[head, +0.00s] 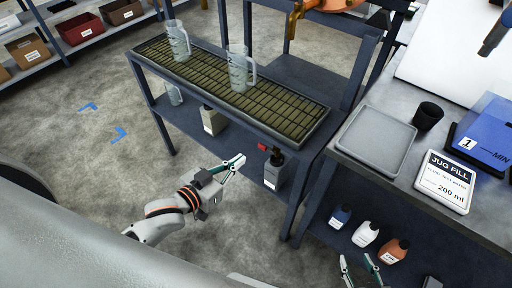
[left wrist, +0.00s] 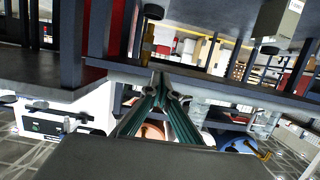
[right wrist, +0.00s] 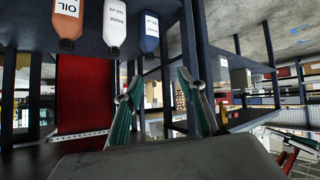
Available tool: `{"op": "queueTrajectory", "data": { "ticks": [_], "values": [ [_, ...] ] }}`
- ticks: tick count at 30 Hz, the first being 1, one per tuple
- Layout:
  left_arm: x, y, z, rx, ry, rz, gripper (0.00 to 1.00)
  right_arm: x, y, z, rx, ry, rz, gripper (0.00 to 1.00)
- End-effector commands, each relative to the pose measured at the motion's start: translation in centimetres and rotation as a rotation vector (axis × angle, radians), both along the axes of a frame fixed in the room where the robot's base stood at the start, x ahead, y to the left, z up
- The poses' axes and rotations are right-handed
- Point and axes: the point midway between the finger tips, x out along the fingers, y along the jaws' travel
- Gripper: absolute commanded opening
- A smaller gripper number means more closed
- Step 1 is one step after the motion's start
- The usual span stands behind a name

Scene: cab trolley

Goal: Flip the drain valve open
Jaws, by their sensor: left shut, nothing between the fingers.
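A small red part, which looks like the drain valve's lever (head: 263,147), sits at the front edge of the trolley's slatted tray (head: 318,124), near its right end. The valve's body cannot be made out. My left gripper (head: 240,158) is a little left of and below the red part, apart from it, in front of the lower shelf. Its fingertips meet in the left wrist view (left wrist: 160,84), with nothing between them. My right gripper (head: 358,258) is low in front of the right bench. It is open and empty in the right wrist view (right wrist: 157,84).
Two clear jugs (head: 178,41) (head: 238,68) stand on the slatted tray. A grey bottle with a black top (head: 272,172) stands below the red part, close to my left gripper. Blue, white and orange bottles (head: 366,234) stand under the right bench.

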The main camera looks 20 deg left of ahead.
Motion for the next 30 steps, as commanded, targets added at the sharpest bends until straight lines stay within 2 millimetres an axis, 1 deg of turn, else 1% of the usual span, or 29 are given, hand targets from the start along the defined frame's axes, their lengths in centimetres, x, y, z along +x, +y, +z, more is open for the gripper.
{"op": "queueTrajectory", "data": {
  "ticks": [5, 15, 18, 24, 30],
  "values": [
    [1.3, -0.5, -0.3, -0.002, -0.002, 0.0, 0.0, 0.0, 0.0, -0.2, 0.0, 0.001, 0.0, 0.4],
    [6.5, -2.3, -1.8, -0.001, -0.001, 0.0, 0.0, -0.1, -0.1, -0.8, -0.006, 0.004, 0.003, 0.4],
    [7.6, -2.8, -2.1, -0.001, 0.0, 0.0, 0.0, -0.1, -0.1, -0.8, -0.009, 0.003, 0.004, 0.4],
    [8.9, -3.3, -2.4, -0.001, 0.001, 0.0, 0.0, 0.3, -0.2, -0.5, -0.01, -0.007, 0.003, 0.4],
    [9.1, -3.3, -2.5, 0.0, 0.001, 0.0, 0.0, 0.5, -0.3, -0.3, -0.011, -0.012, 0.002, 0.4]
  ]
}}
